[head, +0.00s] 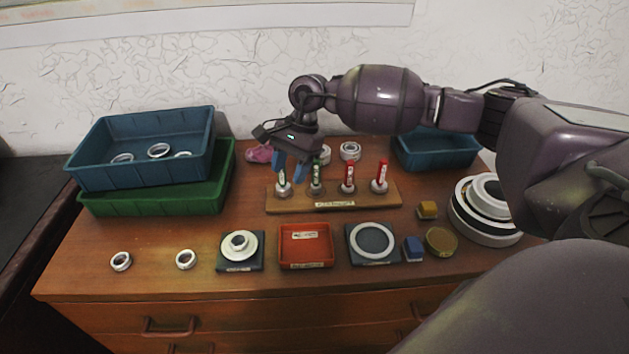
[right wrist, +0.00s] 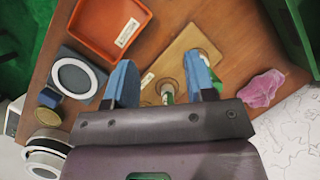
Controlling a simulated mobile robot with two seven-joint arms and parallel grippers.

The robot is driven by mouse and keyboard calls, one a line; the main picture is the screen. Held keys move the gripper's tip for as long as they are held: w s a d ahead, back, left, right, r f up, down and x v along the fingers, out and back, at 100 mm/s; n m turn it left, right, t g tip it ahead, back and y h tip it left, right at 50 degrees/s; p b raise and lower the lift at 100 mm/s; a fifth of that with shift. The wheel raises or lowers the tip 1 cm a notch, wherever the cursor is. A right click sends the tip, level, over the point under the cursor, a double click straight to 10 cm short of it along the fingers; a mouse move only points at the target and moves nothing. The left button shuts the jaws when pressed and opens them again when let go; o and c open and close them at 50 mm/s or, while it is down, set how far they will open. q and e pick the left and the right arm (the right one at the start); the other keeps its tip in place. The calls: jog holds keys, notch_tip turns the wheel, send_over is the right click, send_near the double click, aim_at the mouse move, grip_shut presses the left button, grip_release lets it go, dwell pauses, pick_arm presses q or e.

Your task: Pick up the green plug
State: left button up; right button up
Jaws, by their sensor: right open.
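A row of upright plugs stands in metal rings on a wooden board (head: 335,205). Two at the left have green, a left green plug (head: 282,178) and a second green plug (head: 316,180); the other two are red plugs (head: 348,178). My right gripper (head: 289,170) is open above the left end of the row, its blue fingers pointing down. In the right wrist view, a green plug (right wrist: 167,95) shows between the open fingers (right wrist: 160,60), partly cut off by the gripper body. I cannot tell whether the fingers touch it. My left gripper is out of view.
Stacked blue (head: 145,155) and green bins (head: 160,198) stand left, another blue bin (head: 440,150) right. A red tray (head: 306,250) and dark plates with rings lie in front. A pink cloth (head: 258,154) lies behind the board. Loose rings (head: 121,261) lie front left.

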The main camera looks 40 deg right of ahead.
aim_at(316, 164)
jog(key=w+d+r+h, duration=0.1)
jog(key=d, duration=0.2)
jog(key=w+d+r+n+h, duration=0.1)
jog(key=d+r+h, duration=0.1)
jog(key=d, duration=0.1)
jog(key=w+d+r+h, duration=0.1)
jog(key=d, duration=0.2)
jog(key=shift+w+d+r+n+t, duration=0.1)
jog(key=shift+w+r+n+t, duration=0.2)
jog(key=shift+r, duration=0.1)
jog(key=shift+d, duration=0.15)
notch_tip(316, 164, down, 11)
jog(key=shift+s+r+b, duration=0.1)
jog(key=shift+r+b, duration=0.1)
jog(key=shift+b, duration=0.35)
grip_shut()
